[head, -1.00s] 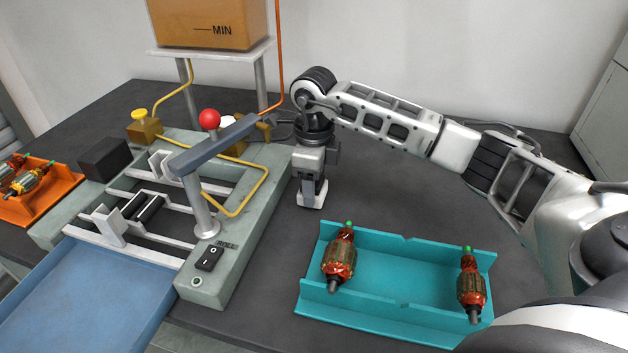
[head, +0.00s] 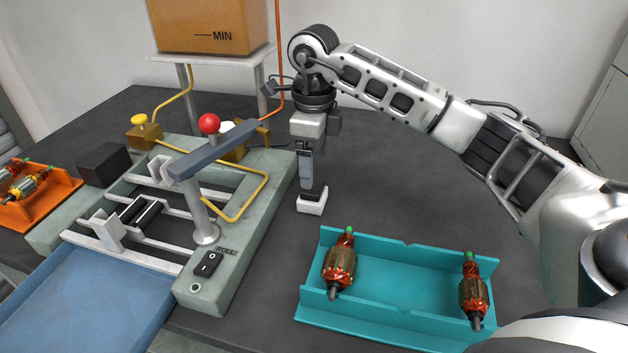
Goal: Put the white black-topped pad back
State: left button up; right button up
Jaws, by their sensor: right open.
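The white black-topped pad (head: 312,204) sits on the dark table, just right of the green-grey machine. Its dark top shows only in part below my right gripper. My right gripper (head: 307,184) points straight down over the pad and is open. Its fingertips are at or just above the pad's top; I cannot tell whether they still touch it. My left gripper is not in view.
The machine (head: 232,280) with a red-knobbed lever (head: 208,124) stands at left. A teal tray (head: 405,283) with two armatures lies in front. An orange tray (head: 55,203) is at far left, a blue tray (head: 85,300) in front of it. Table right of the pad is clear.

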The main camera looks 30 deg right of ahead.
notch_tip(320, 180, up, 5)
dwell(0.3)
jog(key=shift+s, duration=0.1)
dwell(0.3)
